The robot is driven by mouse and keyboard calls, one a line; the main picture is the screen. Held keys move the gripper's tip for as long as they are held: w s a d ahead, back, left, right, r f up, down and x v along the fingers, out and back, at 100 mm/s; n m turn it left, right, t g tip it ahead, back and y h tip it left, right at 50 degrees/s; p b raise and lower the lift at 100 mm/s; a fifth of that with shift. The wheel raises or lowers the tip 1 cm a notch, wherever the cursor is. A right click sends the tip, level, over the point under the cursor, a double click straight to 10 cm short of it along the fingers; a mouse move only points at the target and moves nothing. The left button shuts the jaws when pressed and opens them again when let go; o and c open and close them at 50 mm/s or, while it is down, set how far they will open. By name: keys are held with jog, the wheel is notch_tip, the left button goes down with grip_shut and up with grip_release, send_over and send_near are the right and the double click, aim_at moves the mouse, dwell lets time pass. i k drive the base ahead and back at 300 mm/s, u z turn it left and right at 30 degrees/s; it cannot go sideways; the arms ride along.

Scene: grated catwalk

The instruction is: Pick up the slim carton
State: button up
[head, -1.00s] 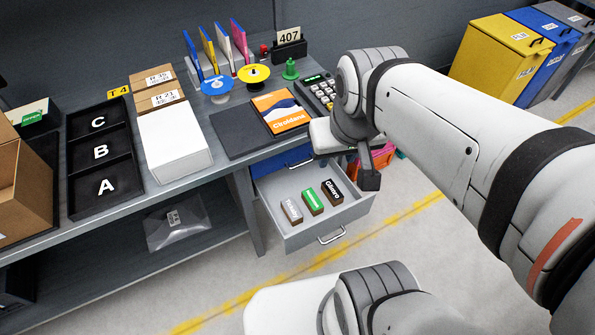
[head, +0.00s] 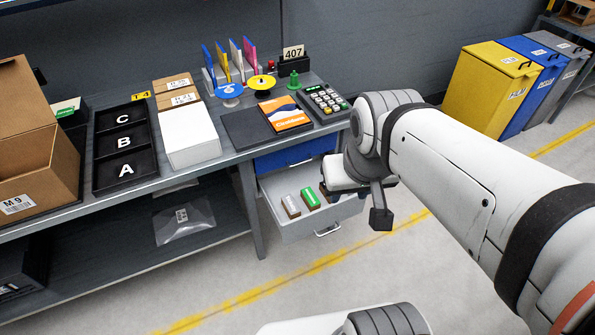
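A flat orange, white and navy pack (head: 288,116) lies on a dark mat (head: 243,131) on the bench; it looks like a slim carton, though its label is too small to read surely. Small boxes stand in the open grey drawer (head: 295,226): a whitish one (head: 291,205) and a green-topped one (head: 311,198). A dark-topped box is mostly or wholly hidden behind my gripper. My gripper (head: 362,203) hangs over the drawer's right side, right of and nearer than the orange pack. One dark finger shows clearly; its opening cannot be made out.
A white box (head: 191,139) and black lettered tray (head: 126,176) stand left. The floor before the drawer is clear.

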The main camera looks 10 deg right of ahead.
aim_at(311, 201)
jog(key=z, duration=0.15)
jog(key=i, duration=0.95)
jog(key=u, duration=0.1)
